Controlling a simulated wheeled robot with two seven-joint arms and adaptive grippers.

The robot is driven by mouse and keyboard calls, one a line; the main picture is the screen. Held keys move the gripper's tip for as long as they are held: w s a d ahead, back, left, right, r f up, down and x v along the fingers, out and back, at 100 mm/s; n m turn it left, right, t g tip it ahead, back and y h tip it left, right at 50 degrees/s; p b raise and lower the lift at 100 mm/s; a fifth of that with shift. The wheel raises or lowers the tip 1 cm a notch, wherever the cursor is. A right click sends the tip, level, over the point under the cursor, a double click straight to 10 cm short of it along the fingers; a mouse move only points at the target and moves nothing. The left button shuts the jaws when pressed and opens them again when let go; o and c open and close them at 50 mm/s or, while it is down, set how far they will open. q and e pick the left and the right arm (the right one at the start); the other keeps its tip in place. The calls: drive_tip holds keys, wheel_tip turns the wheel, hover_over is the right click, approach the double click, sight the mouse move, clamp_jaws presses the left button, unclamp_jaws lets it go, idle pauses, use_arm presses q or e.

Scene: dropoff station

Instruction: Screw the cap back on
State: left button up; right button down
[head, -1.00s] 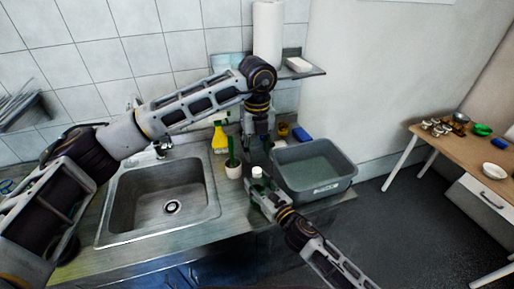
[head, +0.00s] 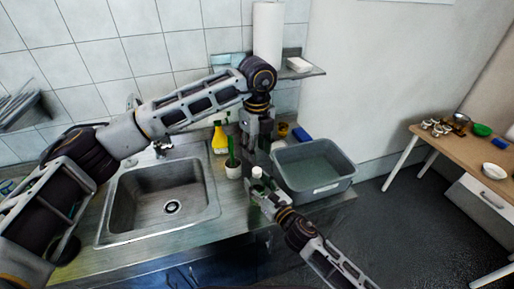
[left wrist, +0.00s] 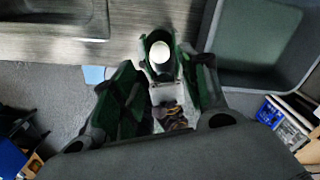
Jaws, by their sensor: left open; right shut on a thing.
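A bottle with a white round cap (head: 257,172) on its top stands upright in my right gripper (head: 262,190), which is shut on it at the counter's front edge. The cap also shows from above in the left wrist view (left wrist: 160,52). Most of the bottle is hidden by the right gripper's fingers. I cannot tell how tightly the cap sits. My left gripper (head: 257,146) points down above and slightly behind the cap, apart from it.
A grey tub (head: 325,184) stands close to the right of the bottle. A sponge-like blue item (head: 301,134) lies behind the tub.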

sight(257, 170)
use_arm(q)
drive_tip(key=shift+f, duration=0.1)
drive_tip(key=shift+f, duration=3.9)
clamp_jaws()
drive_tip(key=shift+m, duration=0.3)
